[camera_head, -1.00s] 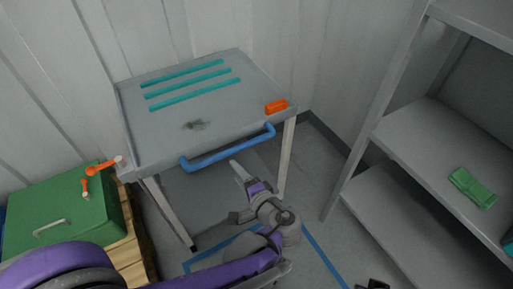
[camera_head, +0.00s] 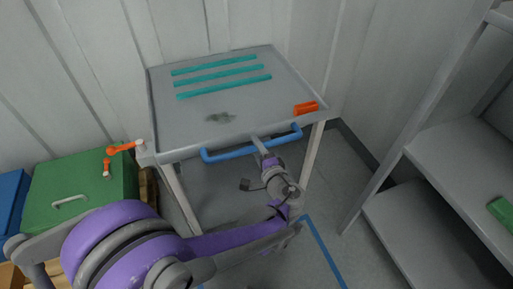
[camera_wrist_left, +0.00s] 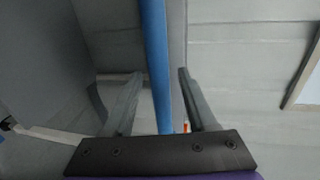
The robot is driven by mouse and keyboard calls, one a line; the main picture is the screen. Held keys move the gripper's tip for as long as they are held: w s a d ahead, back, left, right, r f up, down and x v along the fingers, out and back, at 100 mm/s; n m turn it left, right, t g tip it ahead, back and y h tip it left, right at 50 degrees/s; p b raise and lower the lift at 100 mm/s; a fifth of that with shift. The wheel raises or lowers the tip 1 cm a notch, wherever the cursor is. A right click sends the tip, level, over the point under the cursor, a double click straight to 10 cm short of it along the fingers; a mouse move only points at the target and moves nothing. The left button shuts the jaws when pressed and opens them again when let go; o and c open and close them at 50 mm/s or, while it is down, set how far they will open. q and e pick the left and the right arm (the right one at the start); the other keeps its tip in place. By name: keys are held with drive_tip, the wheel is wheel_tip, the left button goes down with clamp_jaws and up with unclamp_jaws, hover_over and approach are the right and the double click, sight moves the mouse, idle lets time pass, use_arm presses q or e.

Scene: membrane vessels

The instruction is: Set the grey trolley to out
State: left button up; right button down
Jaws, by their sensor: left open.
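The grey trolley (camera_head: 205,133) stands against the corrugated wall in the head view. Its blue handle (camera_head: 225,154) runs along the front edge of its top. My left gripper (camera_head: 256,162) is open at the handle, near its middle. In the left wrist view the blue handle (camera_wrist_left: 156,55) runs between the two spread fingers of the left gripper (camera_wrist_left: 160,77). The fingers show apart from the bar there. My right gripper is not in view.
Three teal strips (camera_head: 218,68) and an orange block (camera_head: 305,108) are on the trolley top. A green box (camera_head: 85,185) with an orange-handled fitting (camera_head: 122,147) stands at left. A grey shelf unit (camera_head: 450,150) stands at right. A blue line (camera_head: 325,255) marks the floor.

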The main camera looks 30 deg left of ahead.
use_arm(q)
clamp_jaws()
idle(0.3)
idle(1.2)
